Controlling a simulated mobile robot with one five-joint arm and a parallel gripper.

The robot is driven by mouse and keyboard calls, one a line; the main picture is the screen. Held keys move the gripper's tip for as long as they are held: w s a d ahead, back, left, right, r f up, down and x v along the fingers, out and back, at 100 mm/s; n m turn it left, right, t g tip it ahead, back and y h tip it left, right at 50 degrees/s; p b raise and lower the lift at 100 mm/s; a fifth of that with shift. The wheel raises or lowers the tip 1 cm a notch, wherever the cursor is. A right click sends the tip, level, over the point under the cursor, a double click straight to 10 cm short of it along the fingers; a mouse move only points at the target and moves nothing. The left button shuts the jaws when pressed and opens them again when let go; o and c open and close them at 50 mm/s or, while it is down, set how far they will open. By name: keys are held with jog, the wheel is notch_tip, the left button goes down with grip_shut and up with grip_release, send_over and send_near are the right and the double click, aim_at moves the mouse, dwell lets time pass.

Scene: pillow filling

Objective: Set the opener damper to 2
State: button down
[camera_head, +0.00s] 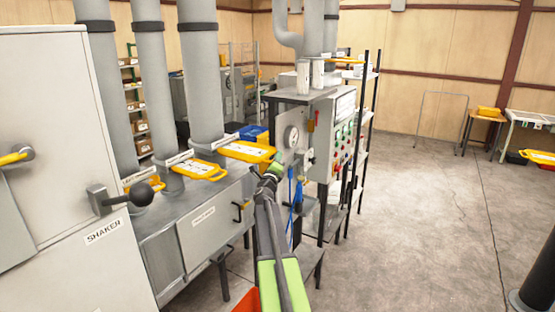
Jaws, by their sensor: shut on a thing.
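Three yellow damper plates stick out of the grey vertical ducts: the left one (143,184), the middle one (205,170) and the right one (247,151). Each has a white scale strip. The numbers and duct labels are too small to read, so I cannot tell which is the opener damper or its setting. My gripper (272,170) is at the outer end of the right plate and is shut on it. The fingertips are small and partly hidden by the arm.
A grey cabinet marked SHAKER (103,232) with a black-knobbed lever stands at the left. A control panel (343,135) with coloured buttons and a gauge (291,137) stands just right of my gripper. Blue hoses (296,195) hang beside the arm.

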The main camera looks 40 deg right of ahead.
aim_at(265, 154)
jog(key=w, duration=0.2)
jog(key=w+a, duration=0.1)
jog(key=w, duration=0.3)
jog(key=shift+a, duration=0.25)
jog(key=c, duration=1.5)
grip_release()
jog(key=shift+s, duration=0.1)
jog(key=b+v, duration=0.3)
jog(key=v, duration=1.4)
jog(key=shift+s+a+b, duration=0.1)
jog(key=shift+a+b, duration=0.1)
jog(key=shift+b, duration=0.2)
